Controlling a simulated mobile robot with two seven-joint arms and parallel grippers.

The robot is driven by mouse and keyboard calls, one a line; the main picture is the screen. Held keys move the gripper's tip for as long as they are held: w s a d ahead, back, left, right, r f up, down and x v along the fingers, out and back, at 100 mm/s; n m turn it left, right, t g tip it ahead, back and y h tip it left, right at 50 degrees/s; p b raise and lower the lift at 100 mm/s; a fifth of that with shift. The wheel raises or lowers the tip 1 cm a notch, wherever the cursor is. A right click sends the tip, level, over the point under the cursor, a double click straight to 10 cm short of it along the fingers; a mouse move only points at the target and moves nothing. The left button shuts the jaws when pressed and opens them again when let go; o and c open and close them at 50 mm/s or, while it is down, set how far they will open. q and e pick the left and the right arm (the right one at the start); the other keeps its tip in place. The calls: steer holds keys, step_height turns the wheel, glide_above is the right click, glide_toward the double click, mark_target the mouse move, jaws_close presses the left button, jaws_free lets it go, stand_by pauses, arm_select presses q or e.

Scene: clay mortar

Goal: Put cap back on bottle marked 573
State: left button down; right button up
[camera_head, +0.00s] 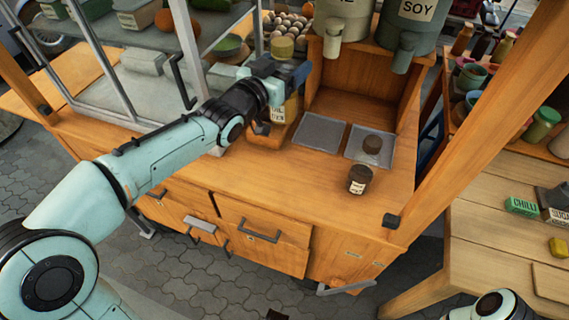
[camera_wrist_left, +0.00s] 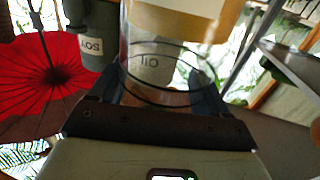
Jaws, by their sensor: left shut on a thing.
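My left gripper (camera_head: 284,78) is at the back of the wooden counter, shut around a clear jar with amber contents (camera_head: 290,106). The jar also shows between the fingers in the left wrist view (camera_wrist_left: 150,72). A yellow-green round top (camera_head: 283,46) shows just above the gripper; I cannot tell whether it sits on this jar. A small dark bottle (camera_head: 360,180) with a white label stands near the counter's front right. A dark round piece, perhaps a cap (camera_head: 372,144), lies on the right grey tray (camera_head: 357,153). I cannot read 573 anywhere. My right gripper is out of view.
An empty grey tray (camera_head: 320,132) lies left of the other. A glass case (camera_head: 150,80) stands at left. The counter's front middle is clear.

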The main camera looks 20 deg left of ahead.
arm_select(q)
step_height(320, 180, down, 16)
steer(key=b, duration=0.2)
steer(key=shift+w+r, duration=0.15)
steer(key=shift+f+b, duration=0.4)
steer(key=shift+f, duration=1.75)
steer(key=shift+f, duration=0.1)
steer(key=shift+f+b, duration=0.1)
steer(key=shift+b, duration=0.2)
jaws_free()
